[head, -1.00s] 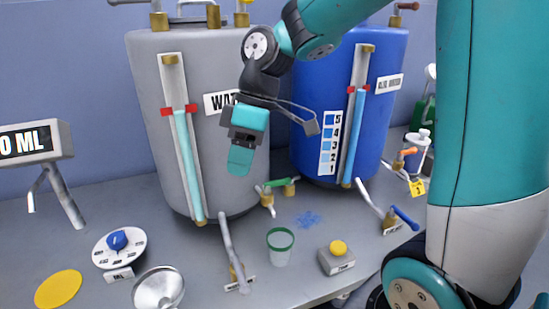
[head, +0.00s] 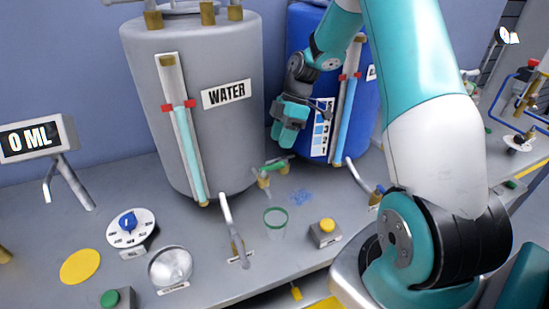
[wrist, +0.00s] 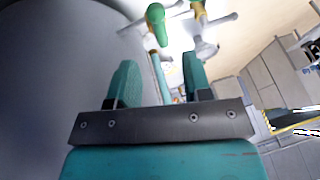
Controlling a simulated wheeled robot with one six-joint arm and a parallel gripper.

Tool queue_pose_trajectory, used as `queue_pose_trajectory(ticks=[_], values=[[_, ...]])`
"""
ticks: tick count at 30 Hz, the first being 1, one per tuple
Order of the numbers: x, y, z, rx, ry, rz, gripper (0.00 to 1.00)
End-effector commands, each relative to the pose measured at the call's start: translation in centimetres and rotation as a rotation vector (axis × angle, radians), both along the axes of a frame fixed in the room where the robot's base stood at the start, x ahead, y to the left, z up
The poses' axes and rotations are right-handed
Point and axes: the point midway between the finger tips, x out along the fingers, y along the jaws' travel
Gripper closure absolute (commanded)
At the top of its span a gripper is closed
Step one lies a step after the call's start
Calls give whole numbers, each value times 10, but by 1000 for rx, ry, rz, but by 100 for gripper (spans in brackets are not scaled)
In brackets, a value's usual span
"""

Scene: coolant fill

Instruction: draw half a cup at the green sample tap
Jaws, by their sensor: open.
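The green-handled sample tap (head: 270,167) sticks out low at the front right of the grey WATER tank (head: 222,130). A clear cup with a green rim (head: 275,222) stands upright on the bench in front of it; I cannot make out any liquid in it. My gripper (head: 284,141) is open and empty, above and slightly behind the tap, beside the tank and apart from both tap and cup. In the wrist view, the green handle (wrist: 157,22) shows beyond and between the open fingers (wrist: 158,78).
A blue tank (head: 304,60) stands behind my arm. A bent pipe (head: 232,225) rises left of the cup, and a yellow-button box (head: 325,232) sits right of it. A display (head: 32,139) reads 0 ML.

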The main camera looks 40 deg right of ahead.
Motion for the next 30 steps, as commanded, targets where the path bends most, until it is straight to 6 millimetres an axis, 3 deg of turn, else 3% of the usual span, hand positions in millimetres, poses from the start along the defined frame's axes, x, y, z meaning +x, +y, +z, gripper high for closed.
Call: queue_pose_trajectory(ticks=[9,15,23,29,30], values=[[-5,25,-52,1,3,1,55],[-5,30,-64,0,1,0,55],[-5,30,-66,-1,-1,0,55],[-5,30,-65,0,-1,0,98],[-5,30,-65,0,-1,0,100]])
